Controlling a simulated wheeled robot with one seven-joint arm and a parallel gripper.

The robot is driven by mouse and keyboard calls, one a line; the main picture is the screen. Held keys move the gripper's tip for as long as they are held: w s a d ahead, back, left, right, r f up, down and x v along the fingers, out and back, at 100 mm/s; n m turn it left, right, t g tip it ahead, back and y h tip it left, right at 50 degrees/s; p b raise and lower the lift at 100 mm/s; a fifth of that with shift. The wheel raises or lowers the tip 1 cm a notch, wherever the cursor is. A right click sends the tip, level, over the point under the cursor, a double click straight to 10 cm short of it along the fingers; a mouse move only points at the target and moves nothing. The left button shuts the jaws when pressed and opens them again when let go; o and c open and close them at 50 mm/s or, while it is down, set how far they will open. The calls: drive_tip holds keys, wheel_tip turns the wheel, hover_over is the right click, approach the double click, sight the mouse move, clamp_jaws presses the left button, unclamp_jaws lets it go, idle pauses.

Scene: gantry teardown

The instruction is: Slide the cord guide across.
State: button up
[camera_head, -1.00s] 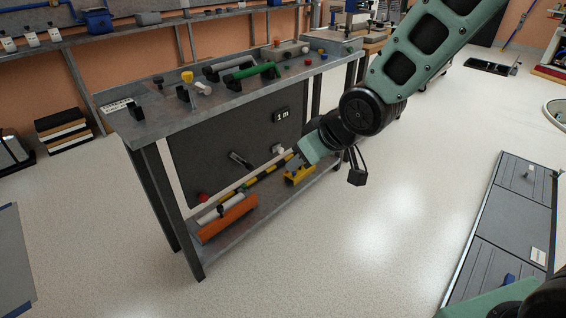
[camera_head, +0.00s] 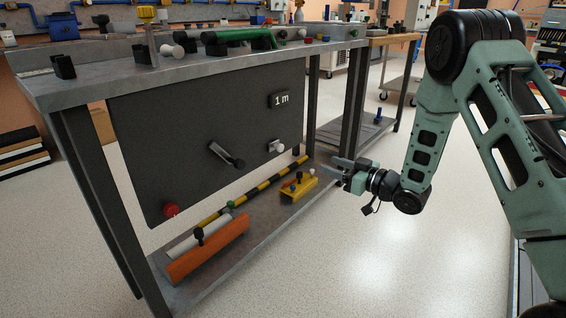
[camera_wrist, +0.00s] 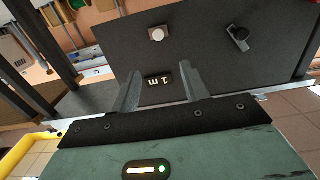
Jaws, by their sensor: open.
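No part is plainly marked as the cord guide, so I cannot tell which one it is. A dark panel (camera_head: 200,140) under the bench top carries a white knob on a small bracket (camera_head: 276,146), a dark lever (camera_head: 228,156), a red knob (camera_head: 170,210) and a "1 m" sign (camera_head: 280,100). My gripper (camera_head: 342,170) is open and empty, to the right of the panel and apart from it. In the wrist view my open fingers (camera_wrist: 160,88) frame the "1 m" sign (camera_wrist: 161,80); the white knob (camera_wrist: 157,34) and lever (camera_wrist: 239,35) show beyond.
The lower shelf holds a yellow block with knobs (camera_head: 298,187), a striped yellow-black bar (camera_head: 255,191) and an orange bar (camera_head: 208,250). The bench top (camera_head: 200,68) carries a green handle (camera_head: 235,35) and other fittings. Bench legs flank the panel. The floor in front is clear.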

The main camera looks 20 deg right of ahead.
drive_tip(key=b, duration=0.7)
approach(282, 148)
drive_tip(key=x, duration=0.8)
drive_tip(key=shift+w+a, duration=0.1)
